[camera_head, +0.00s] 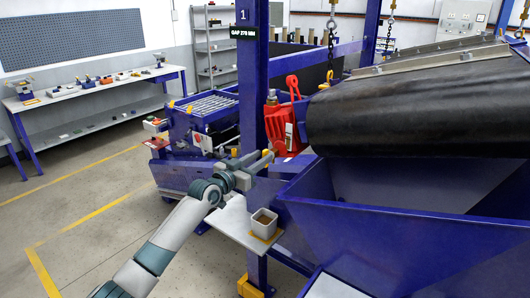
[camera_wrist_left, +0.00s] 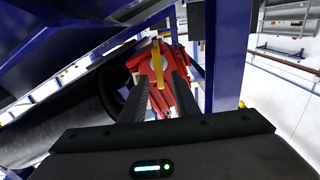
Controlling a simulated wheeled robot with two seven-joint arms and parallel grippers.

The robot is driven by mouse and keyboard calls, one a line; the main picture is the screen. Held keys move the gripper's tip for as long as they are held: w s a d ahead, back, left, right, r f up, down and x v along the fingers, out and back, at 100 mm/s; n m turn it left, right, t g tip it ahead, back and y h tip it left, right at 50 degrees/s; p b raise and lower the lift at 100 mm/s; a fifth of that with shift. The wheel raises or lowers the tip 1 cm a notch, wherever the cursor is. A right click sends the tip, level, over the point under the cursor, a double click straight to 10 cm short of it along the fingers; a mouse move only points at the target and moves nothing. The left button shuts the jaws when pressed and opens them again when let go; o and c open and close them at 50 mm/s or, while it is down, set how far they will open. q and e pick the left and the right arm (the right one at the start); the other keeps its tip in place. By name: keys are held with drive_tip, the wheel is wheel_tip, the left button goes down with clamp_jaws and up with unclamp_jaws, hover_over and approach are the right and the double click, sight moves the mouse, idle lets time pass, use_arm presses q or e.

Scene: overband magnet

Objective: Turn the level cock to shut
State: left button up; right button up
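A red housing (camera_head: 276,126) sits beside the blue post, and it also shows in the left wrist view (camera_wrist_left: 183,100). A narrow yellow handle, seemingly the level cock, stands on its face in the left wrist view (camera_wrist_left: 157,65); only a small yellow bit (camera_head: 267,153) shows in the head view. My left gripper (camera_head: 268,161) is just in front of the housing. In the left wrist view its two dark fingers (camera_wrist_left: 162,78) are apart, with the handle's lower end seen between them; I cannot tell whether they touch it. My right gripper is not in view.
A blue post (camera_head: 253,90) stands close behind my left gripper. A black belt drum (camera_head: 410,110) and a blue hopper (camera_head: 390,228) fill the right side. A small pot (camera_head: 263,222) stands on a shelf (camera_head: 229,218) below the gripper. Floor at left is clear.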

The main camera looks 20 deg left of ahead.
sight(263, 156)
use_arm(q)
drive_tip(key=shift+x, duration=1.6)
clamp_jaws()
